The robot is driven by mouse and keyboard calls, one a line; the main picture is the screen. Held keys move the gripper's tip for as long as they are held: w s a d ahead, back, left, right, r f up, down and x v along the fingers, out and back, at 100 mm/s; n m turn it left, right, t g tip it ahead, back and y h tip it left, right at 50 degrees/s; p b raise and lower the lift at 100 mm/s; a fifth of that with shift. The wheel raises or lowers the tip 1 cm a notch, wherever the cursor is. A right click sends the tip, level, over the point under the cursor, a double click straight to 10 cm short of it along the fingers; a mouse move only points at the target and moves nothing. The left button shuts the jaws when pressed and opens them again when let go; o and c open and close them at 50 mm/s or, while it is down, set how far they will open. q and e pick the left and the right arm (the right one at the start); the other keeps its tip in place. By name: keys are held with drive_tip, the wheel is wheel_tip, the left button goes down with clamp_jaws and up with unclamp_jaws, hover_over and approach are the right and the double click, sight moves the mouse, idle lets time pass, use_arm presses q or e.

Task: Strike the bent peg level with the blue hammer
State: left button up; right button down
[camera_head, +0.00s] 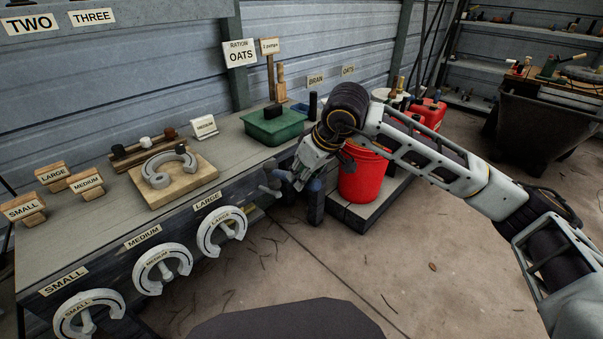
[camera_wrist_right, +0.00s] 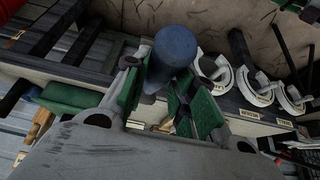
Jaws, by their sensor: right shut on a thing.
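My right gripper (camera_head: 287,178) is at the front edge of the bench, beside the green box. It is shut on the blue hammer (camera_head: 316,203), whose dark blue part hangs just right of the fingers. In the right wrist view the rounded blue end of the hammer (camera_wrist_right: 175,48) rises between the green-padded fingers (camera_wrist_right: 160,95). A grey peg (camera_head: 266,190) sticks out from the bench front just left of the gripper and looks tilted. I cannot tell whether the hammer touches it. The left gripper is out of view.
Horseshoes hang on the bench front at the SMALL, MEDIUM and LARGE labels, including a large one (camera_head: 208,243). A green box (camera_head: 274,130) and a wooden block (camera_head: 190,188) with a horseshoe stand on the bench (camera_head: 115,225). A red bucket (camera_head: 362,180) is right of the gripper.

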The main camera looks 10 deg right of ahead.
drive_tip(key=shift+s+d+f+b, duration=0.15)
drive_tip(key=shift+f+b, duration=0.55)
drive_tip(key=shift+f, duration=0.2)
drive_tip(key=shift+w+a+r+p, duration=0.2)
drive_tip(key=shift+r+p, duration=0.3)
drive_tip(key=shift+r, duration=0.35)
drive_tip(key=shift+w+a+r+p, duration=0.15)
drive_tip(key=shift+r+p, duration=0.4)
drive_tip(key=shift+r, duration=0.35)
drive_tip(key=shift+w+a+r+p, duration=0.1)
drive_tip(key=shift+w+r+p, duration=0.1)
drive_tip(key=shift+r+p, duration=0.5)
drive_tip(key=shift+r, duration=0.15)
drive_tip(key=shift+b, duration=0.5)
